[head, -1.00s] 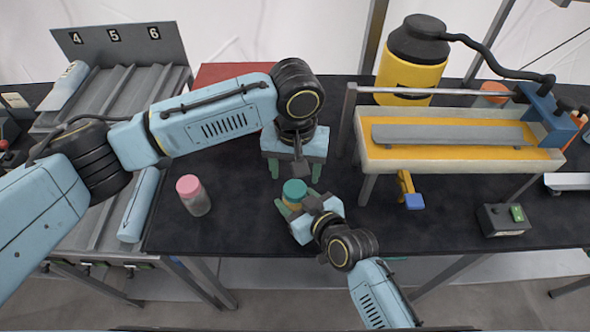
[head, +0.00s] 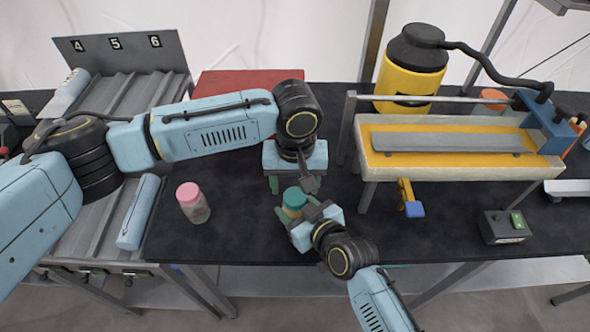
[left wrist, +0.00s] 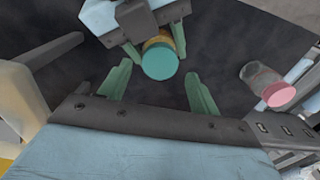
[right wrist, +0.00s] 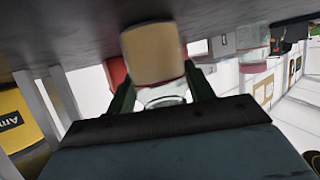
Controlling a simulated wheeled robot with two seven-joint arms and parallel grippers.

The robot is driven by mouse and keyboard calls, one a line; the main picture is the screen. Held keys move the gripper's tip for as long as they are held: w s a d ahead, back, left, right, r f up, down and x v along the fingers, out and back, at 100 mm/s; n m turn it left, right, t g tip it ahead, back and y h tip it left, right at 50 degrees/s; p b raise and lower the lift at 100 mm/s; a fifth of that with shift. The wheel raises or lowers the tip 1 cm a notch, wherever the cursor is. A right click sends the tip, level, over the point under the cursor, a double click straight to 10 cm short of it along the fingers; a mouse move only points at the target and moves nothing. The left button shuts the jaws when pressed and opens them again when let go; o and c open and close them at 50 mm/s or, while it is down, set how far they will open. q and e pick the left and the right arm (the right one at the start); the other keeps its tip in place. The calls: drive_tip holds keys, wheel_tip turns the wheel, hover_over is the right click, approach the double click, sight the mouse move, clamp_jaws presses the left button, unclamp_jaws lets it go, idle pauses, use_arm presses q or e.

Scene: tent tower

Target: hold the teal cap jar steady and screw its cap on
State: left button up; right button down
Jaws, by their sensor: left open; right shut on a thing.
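My right gripper (head: 294,212) is shut on the jar's body from the front right. The tan body (right wrist: 155,52) shows between its fingers in the right wrist view. My left gripper (head: 291,187) is open just behind and above the cap. In the left wrist view the cap (left wrist: 160,61) lies between its spread fingertips, with a gap on each side. Whether the cap is threaded on is hidden.
A pink-capped jar (head: 192,203) stands to the left on the table. A yellow-topped bench fixture (head: 450,165) and a yellow canister (head: 410,75) stand at the right. A red panel (head: 245,82) lies behind my left arm.

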sight(295, 196)
use_arm(q)
drive_tip(key=shift+f, duration=1.55)
drive_tip(key=c, duration=1)
drive_tip(key=shift+m, duration=1.6)
drive_tip(key=o, duration=1.1)
